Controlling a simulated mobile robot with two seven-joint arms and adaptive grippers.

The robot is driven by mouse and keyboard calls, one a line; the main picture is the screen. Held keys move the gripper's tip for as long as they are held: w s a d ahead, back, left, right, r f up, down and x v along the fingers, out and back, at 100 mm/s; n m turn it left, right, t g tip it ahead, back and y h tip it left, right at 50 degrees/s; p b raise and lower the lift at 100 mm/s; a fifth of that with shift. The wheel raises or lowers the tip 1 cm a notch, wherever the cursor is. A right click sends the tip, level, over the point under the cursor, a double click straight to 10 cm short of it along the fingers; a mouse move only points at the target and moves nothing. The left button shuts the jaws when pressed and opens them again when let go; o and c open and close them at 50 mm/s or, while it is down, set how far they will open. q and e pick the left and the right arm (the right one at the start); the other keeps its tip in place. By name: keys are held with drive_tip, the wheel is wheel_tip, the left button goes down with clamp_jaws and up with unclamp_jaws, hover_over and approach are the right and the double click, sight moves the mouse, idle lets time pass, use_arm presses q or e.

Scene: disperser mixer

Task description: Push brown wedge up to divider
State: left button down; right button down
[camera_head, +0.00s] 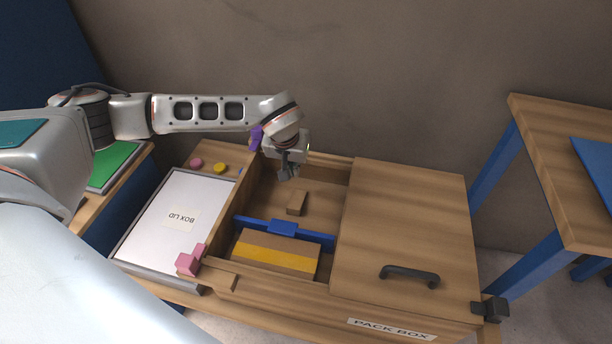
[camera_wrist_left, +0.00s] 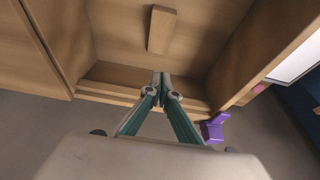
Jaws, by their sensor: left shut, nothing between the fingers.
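The brown wedge (camera_head: 297,202) is a small wooden block on the floor of the open part of the pack box. It lies behind the blue divider (camera_head: 300,232), with a gap between them. The wedge also shows at the top of the left wrist view (camera_wrist_left: 161,30). My left gripper (camera_head: 288,174) is shut and empty. It is over the back of the open compartment, behind the wedge and apart from it. In the left wrist view the closed fingertips (camera_wrist_left: 161,80) point toward the wedge. My right gripper is not in view.
A brown box with a yellow stripe (camera_head: 275,257) sits in front of the divider. A wooden lid with a dark handle (camera_head: 409,273) covers the box's right part. A purple piece (camera_head: 256,137) is at the back left corner; a pink piece (camera_head: 190,261) is at the front left.

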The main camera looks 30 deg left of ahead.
sight(298, 186)
use_arm(q)
drive_tip(key=shift+f, duration=0.65)
drive_tip(key=b+x, duration=0.2)
drive_tip(key=x, duration=0.5)
drive_tip(key=shift+f+b, duration=0.1)
drive_tip(key=shift+b, duration=0.3)
drive_tip(key=shift+w+f, duration=0.25)
drive_tip(key=shift+f, duration=0.25)
drive_tip(key=shift+w+a, duration=0.1)
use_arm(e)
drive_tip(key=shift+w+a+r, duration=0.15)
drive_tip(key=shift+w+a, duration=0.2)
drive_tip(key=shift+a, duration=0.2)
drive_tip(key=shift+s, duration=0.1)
